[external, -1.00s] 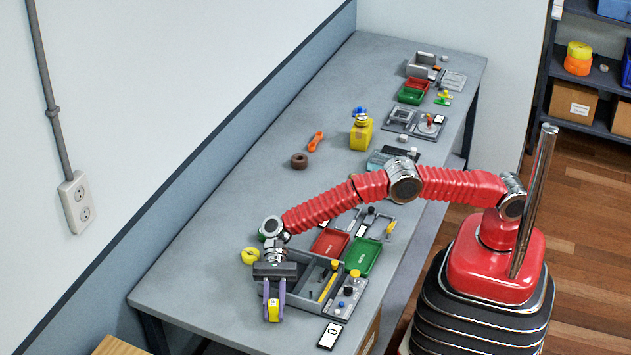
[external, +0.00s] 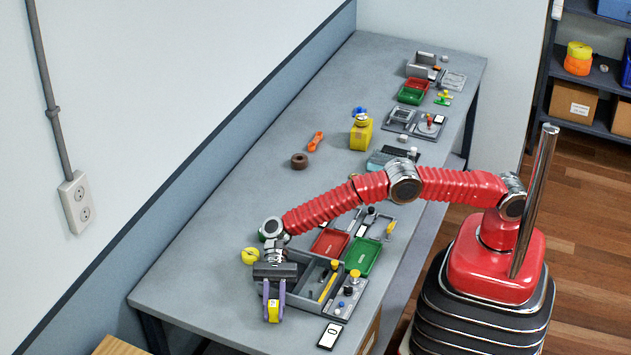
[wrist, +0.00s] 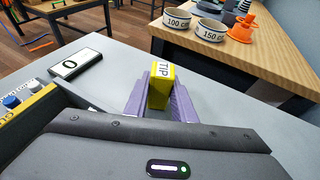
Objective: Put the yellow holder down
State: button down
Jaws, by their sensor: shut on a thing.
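The yellow holder (external: 273,311) is a small yellow block between the purple fingers of my gripper (external: 273,302), near the front end of the grey bench. In the wrist view the yellow holder (wrist: 160,88) has a white top marked "TIP", and the fingers of my gripper (wrist: 160,97) close on it from both sides. It looks upright. I cannot tell whether its underside touches the bench (external: 205,290).
A grey compartment tray (external: 300,262) stands just behind my gripper, with red (external: 330,242) and green (external: 362,257) trays beyond. A white-faced device (external: 330,335) lies to the right. A yellow ring (external: 250,256) lies at the left.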

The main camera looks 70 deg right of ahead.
jog(key=shift+s+d+f, duration=0.1)
jog(key=shift+d+f, duration=0.05)
jog(key=shift+f, duration=0.8)
jog(key=c, duration=1.4)
grip_release()
jog(key=shift+r, duration=0.45)
notch_tip(320, 180, up, 9)
jog(key=shift+f, duration=0.2)
jog(key=w+d+r+m+t, duration=0.2)
jog(key=w+d+t, duration=0.1)
jog(key=d, duration=0.5)
jog(key=w+d+r+m+t, duration=0.2)
jog(key=w+d, duration=0.3)
jog(key=d, duration=0.3)
jog(key=w+d+r+m+t, duration=0.2)
jog(key=w+d+m+t, duration=0.1)
jog(key=d, duration=0.4)
jog(key=shift+w+d+r+m+t, duration=0.3)
jog(key=shift+w+d+m, duration=0.1)
jog(key=shift+w, duration=0.4)
jog(key=shift+n, duration=0.3)
